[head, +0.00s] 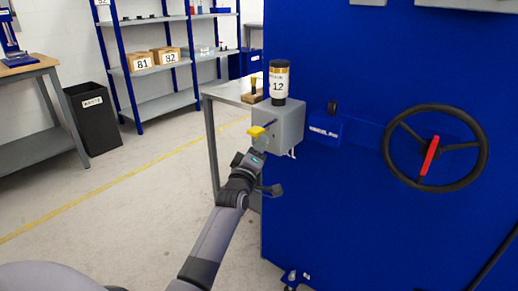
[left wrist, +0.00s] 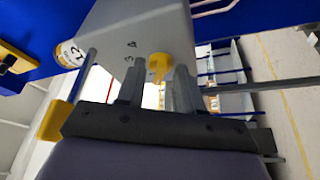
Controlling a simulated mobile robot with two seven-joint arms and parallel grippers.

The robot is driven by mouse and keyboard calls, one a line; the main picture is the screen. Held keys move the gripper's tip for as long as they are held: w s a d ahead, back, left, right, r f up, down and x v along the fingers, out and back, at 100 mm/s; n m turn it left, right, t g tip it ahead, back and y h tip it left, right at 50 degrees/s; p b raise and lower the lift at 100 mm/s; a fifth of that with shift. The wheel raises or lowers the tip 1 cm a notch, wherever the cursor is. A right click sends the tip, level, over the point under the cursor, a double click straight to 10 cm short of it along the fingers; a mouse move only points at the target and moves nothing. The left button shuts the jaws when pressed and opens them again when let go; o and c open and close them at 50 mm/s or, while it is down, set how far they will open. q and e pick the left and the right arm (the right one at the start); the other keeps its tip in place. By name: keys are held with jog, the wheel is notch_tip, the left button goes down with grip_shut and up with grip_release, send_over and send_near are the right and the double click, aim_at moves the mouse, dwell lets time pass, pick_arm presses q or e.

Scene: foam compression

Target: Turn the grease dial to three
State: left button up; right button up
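The grey box (head: 285,125) is fixed beside the blue machine. In the left wrist view, the yellow dial (left wrist: 158,66) sits on the grey box face (left wrist: 125,25), with the figures 3 and 4 visible beside it. My left gripper (head: 262,149) is close to the box. In the left wrist view, its two fingers (left wrist: 160,80) stand on either side of the dial, with a narrow gap showing between them. Whether either finger touches the dial is unclear. The dial's pointing direction is hard to read. My right gripper is not in view.
A bottle marked 12 (head: 279,82) stands on the box. The blue machine (head: 350,215) with a black handwheel (head: 480,150) fills the right. A grey table (head: 222,95) stands behind; open floor lies left.

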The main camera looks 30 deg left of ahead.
pick_arm(q)
jog(key=shift+w, duration=0.15)
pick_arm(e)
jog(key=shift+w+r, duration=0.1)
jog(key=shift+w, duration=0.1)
pick_arm(q)
grip_shut()
jog(key=shift+a+m, duration=0.1)
jog(key=shift+m, duration=0.2)
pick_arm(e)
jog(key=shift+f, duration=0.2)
pick_arm(q)
jog(key=shift+a+f+m+t+h+b, duration=0.1)
jog(key=shift+m+t+h+b, duration=0.25)
jog(key=shift+m+h+b, duration=2.05)
jog(key=shift+a+f+m+t+h+p, duration=0.15)
jog(key=shift+m+t+h+p, duration=0.5)
jog(key=shift+m, duration=4)
jog(key=shift+a+r+m+t+h+b, duration=0.1)
jog(key=shift+m+h+b, duration=0.55)
jog(key=shift+m+h, duration=2.05)
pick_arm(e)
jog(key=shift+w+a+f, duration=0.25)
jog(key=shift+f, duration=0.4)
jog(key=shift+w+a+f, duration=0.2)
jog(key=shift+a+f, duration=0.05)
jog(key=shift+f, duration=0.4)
pick_arm(q)
jog(key=shift+m+y, duration=0.65)
jog(key=shift+m, duration=0.4)
